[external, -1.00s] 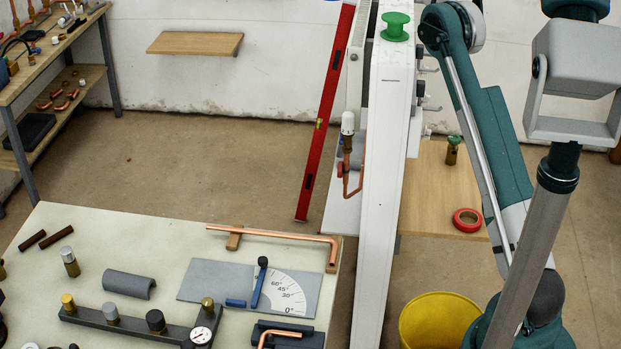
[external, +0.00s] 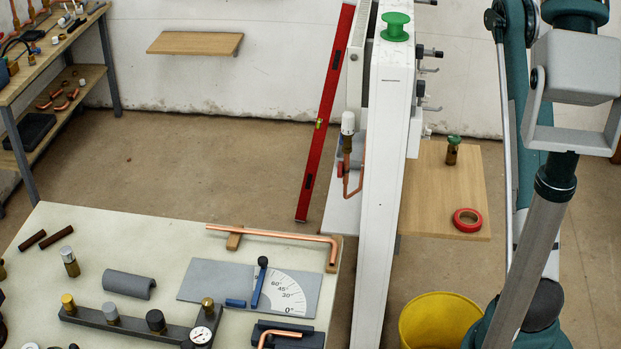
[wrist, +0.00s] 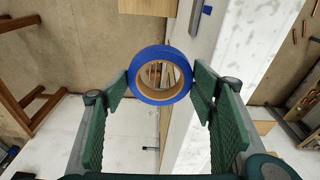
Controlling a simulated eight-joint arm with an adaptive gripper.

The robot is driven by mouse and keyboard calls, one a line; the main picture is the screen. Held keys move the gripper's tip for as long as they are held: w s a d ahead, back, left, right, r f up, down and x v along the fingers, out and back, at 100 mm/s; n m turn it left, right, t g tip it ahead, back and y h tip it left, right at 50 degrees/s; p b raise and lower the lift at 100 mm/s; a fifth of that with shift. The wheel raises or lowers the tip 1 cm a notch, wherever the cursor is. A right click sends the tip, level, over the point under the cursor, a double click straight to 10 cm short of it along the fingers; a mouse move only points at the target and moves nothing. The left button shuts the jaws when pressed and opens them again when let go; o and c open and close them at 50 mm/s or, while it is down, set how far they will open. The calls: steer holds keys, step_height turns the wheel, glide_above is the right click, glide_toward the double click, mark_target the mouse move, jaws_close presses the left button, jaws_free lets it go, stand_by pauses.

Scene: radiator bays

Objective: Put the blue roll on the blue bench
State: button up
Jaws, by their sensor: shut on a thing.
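The blue roll (wrist: 137,85) shows in the wrist view as a blue ring with a tan core. My gripper (wrist: 160,78) is shut on it, with a green finger pad at its left and right sides. The roll is held up in the air, its hole facing the camera. Pale surfaces and floor show behind it. In the external view neither the roll nor my gripper is in the picture. I cannot make out a blue bench in either view.
A yellow bucket (external: 438,318) stands below. A pale worktable (external: 150,225) is front left.

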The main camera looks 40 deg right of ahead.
steer(key=s+d+f+m, duration=0.1)
steer(key=s+d+f, duration=0.1)
steer(key=s+d, duration=0.5)
steer(key=s+f, duration=0.3)
steer(key=f, duration=0.4)
steer(key=s+a+f, duration=0.3)
steer(key=a+f, duration=0.1)
steer(key=f, duration=0.6)
steer(key=s+a+f, duration=0.3)
steer(key=a+f, duration=0.1)
steer(key=f, duration=0.7)
steer(key=s+a+f, duration=1.6)
steer(key=f, duration=0.2)
steer(key=shift+f, duration=0.1)
steer(key=shift+f+b, duration=0.4)
steer(key=shift+f, duration=2.45)
